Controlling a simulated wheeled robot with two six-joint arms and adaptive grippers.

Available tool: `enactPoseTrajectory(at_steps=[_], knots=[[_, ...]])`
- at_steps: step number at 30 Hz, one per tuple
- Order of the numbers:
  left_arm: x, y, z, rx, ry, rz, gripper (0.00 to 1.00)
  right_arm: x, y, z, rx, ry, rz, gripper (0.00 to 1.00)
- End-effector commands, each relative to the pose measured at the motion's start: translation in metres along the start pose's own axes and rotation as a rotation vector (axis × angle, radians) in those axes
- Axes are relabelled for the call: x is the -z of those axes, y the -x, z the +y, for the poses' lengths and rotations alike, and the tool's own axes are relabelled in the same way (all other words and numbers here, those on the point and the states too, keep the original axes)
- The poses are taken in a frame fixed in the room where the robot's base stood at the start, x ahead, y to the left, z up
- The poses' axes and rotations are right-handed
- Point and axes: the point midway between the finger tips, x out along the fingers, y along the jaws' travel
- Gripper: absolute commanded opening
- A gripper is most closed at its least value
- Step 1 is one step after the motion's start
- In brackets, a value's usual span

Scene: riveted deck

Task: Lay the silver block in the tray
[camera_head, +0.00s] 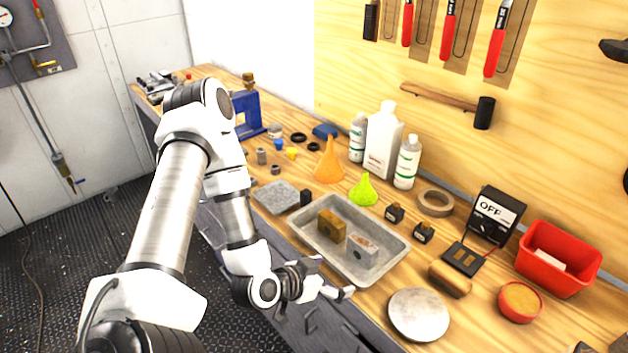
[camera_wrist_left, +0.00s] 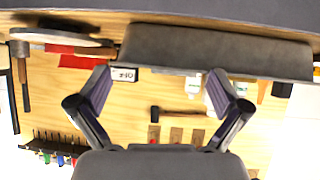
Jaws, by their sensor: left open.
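The silver block (camera_head: 362,249) lies inside the grey metal tray (camera_head: 398,250), towards its right end. A brown-gold block (camera_head: 331,226) is in the tray beside it. My left gripper (camera_head: 335,278) is open and empty, just outside the tray's front side, apart from the silver block. In the left wrist view its two spread fingers (camera_wrist_left: 165,92) have nothing between them. The tray's outer side (camera_wrist_left: 215,50) spans the top of that view, and the blocks are hidden there. My right gripper is not in view.
A round grey plate (camera_head: 419,315) lies right of the tray. Bottles (camera_head: 383,140), funnels (camera_head: 329,162) and a tape roll (camera_head: 435,203) stand behind. A red bin (camera_head: 558,258) is at the right.

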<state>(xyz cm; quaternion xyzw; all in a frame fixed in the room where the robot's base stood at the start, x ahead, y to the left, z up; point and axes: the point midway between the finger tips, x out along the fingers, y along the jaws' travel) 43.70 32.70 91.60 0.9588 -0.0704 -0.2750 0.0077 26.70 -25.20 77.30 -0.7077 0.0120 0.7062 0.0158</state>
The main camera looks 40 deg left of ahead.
Motion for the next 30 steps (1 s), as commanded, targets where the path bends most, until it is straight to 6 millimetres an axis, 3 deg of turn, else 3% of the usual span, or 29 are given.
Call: enactPoseTrajectory(at_steps=[3,6,9,11,15,30], knots=[[-0.071,-0.006,0.038,-0.065,0.025,-0.328,1.00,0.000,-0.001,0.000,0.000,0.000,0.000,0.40],[-0.137,0.010,0.064,-0.039,0.069,-0.636,1.00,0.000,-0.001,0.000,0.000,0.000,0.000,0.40],[-0.183,0.034,0.078,0.039,0.102,-0.861,1.00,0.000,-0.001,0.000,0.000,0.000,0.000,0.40],[-0.200,0.046,0.083,0.083,0.116,-0.944,1.00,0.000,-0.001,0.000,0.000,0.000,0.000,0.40],[-0.213,0.057,0.086,0.130,0.134,-1.012,1.00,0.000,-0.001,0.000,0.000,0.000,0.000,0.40],[-0.212,0.057,0.086,0.129,0.134,-1.008,1.00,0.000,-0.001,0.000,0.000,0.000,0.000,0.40]])
